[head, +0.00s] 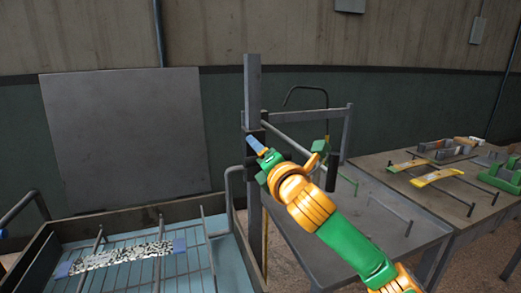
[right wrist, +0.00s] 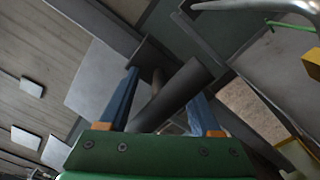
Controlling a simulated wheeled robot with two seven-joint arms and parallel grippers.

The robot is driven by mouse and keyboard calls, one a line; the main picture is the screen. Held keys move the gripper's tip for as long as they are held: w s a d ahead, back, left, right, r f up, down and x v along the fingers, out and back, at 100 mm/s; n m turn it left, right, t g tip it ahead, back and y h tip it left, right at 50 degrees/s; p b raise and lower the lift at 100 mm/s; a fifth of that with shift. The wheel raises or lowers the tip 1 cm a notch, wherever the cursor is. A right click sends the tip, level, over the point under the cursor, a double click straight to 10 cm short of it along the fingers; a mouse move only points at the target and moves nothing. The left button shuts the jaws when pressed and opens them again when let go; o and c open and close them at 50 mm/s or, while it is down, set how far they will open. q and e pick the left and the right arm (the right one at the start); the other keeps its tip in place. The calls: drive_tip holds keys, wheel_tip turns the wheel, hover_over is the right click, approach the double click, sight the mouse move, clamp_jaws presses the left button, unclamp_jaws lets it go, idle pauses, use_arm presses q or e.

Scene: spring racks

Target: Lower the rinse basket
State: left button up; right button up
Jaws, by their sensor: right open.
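The rinse basket (head: 189,263) is a wire grid with upright rods, at the lower left in the head view, in a grey-walled tank (head: 130,214). A speckled black-and-white strip (head: 120,256) with blue ends lies across it. A tall grey post (head: 252,90) stands at the tank's right side. My right gripper (head: 262,152) is at this post, near its dark fittings. In the right wrist view, its blue fingers (right wrist: 163,98) are open on either side of a dark round bar (right wrist: 174,95). Contact with the bar cannot be told.
A grey panel (head: 125,137) leans against the wall behind the tank. Right of the post, a grey table (head: 375,225) carries rods, and a further table (head: 441,213) holds yellow strips (head: 438,178) and green blocks (head: 497,177). A bent pipe (head: 303,88) rises behind.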

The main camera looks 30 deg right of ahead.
drive_tip(key=shift+s, duration=0.2)
clamp_jaws()
drive_tip(key=shift+r, duration=0.1)
idle(1.0)
